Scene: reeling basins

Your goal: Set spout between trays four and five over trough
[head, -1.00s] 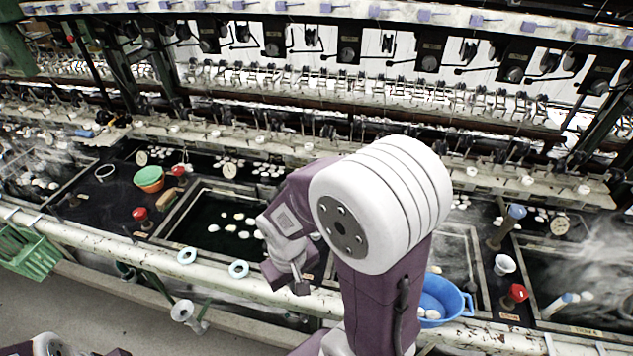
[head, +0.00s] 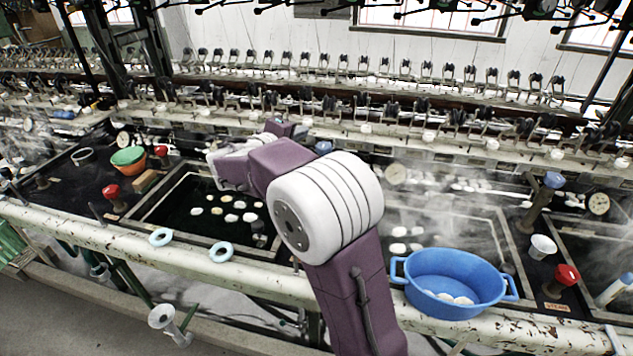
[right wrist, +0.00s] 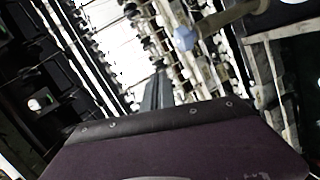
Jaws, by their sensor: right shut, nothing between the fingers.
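A brown spout post with a blue top (head: 553,181) stands between the two steaming basins at the right of the head view. Another blue top (head: 323,147) shows behind my right arm, its lower part hidden. I cannot tell which one the task means. A brown pipe with a blue end (right wrist: 185,38) crosses the upper right wrist view, apart from my fingers. My right gripper (head: 300,131) is folded toward the back of the basins, mostly screened by its arm. Its fingers are shut and empty in the wrist view (right wrist: 158,92). My left gripper is out of view.
A blue bowl (head: 455,288) with white cocoons sits on the front rail. Red knobs (head: 567,274), a white cup (head: 542,246) and an orange and green bowl pair (head: 129,160) stand between basins. Steam blurs the right basins. Reel frames line the back.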

